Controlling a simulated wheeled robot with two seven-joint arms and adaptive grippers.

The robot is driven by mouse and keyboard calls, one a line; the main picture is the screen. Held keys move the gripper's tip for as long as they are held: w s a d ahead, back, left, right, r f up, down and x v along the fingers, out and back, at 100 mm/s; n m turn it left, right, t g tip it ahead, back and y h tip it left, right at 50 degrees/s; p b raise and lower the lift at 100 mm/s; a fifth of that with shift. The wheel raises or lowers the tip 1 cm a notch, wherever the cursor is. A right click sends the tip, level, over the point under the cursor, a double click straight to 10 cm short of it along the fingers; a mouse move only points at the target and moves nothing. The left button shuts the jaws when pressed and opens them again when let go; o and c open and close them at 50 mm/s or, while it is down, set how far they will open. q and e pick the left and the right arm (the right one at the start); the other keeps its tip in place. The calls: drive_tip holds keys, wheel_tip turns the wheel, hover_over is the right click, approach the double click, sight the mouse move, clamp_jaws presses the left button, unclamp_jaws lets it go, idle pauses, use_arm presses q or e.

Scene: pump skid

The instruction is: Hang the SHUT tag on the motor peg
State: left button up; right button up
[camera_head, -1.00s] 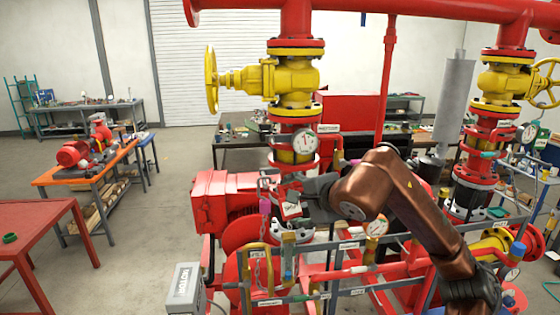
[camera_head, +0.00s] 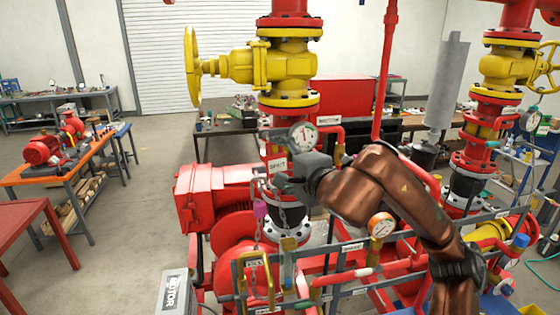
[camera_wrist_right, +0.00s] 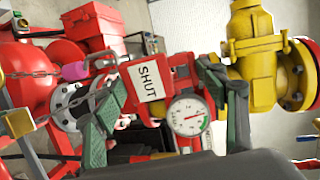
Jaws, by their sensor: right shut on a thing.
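The SHUT tag (camera_head: 277,166), red with a white lettered face, is held by my right gripper (camera_head: 285,178) in front of the pipe below the gauge. The right wrist view shows the tag (camera_wrist_right: 149,82) tilted between the two dark green fingers of the gripper (camera_wrist_right: 160,95), which is shut on it. My left gripper is not in view.
A round gauge (camera_head: 302,136) is close behind the gripper. Open floor lies left of the skid.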

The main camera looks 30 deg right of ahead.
sight(280, 157)
drive_tip(key=shift+w, duration=0.2)
drive_tip(key=shift+w+d, duration=0.15)
drive_tip(key=shift+w, duration=0.4)
drive_tip(key=shift+w+d+f+p, duration=0.1)
drive_tip(key=shift+w+d+p, duration=0.1)
drive_tip(key=shift+w+p, duration=0.45)
drive_tip(key=shift+w+d, duration=0.1)
drive_tip(key=shift+w, duration=0.3)
drive_tip(key=shift+w+f, duration=0.1)
drive_tip(key=shift+w, duration=0.3)
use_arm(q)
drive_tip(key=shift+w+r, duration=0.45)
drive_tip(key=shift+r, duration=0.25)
use_arm(e)
drive_tip(key=shift+w+d, duration=0.1)
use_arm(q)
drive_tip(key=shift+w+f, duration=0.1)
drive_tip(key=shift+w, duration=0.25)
use_arm(e)
drive_tip(key=shift+w+d, duration=0.1)
drive_tip(key=shift+w, duration=0.45)
